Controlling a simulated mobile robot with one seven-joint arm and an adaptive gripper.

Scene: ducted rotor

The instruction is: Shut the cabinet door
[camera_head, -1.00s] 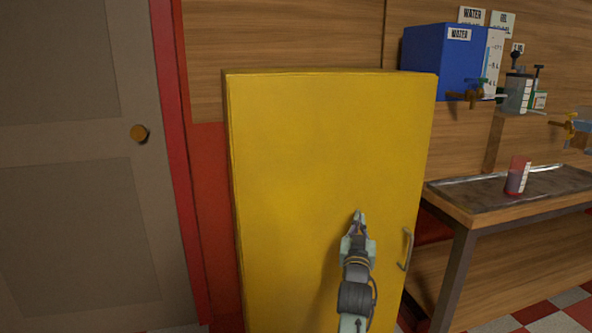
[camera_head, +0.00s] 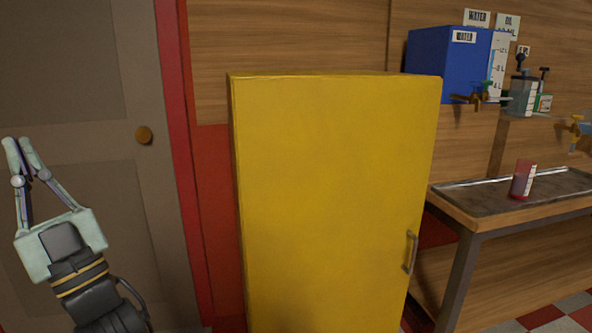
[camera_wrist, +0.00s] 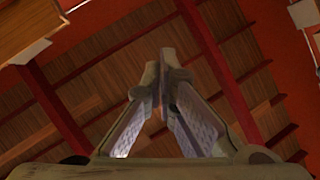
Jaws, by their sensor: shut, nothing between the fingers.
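The yellow cabinet (camera_head: 335,190) stands in the middle of the head view. A grey handle (camera_head: 410,252) sits at the door's right edge. The cabinet's lower part is cut off by the picture's bottom edge. My gripper (camera_head: 20,142) is at the far left, raised, pointing up and well apart from the cabinet. Its fingers are shut and hold nothing. In the wrist view, the fingertips (camera_wrist: 166,62) come together against the ceiling, and no cabinet shows there.
A grey door (camera_head: 90,100) with a round knob (camera_head: 144,135) and red frame is behind my gripper.

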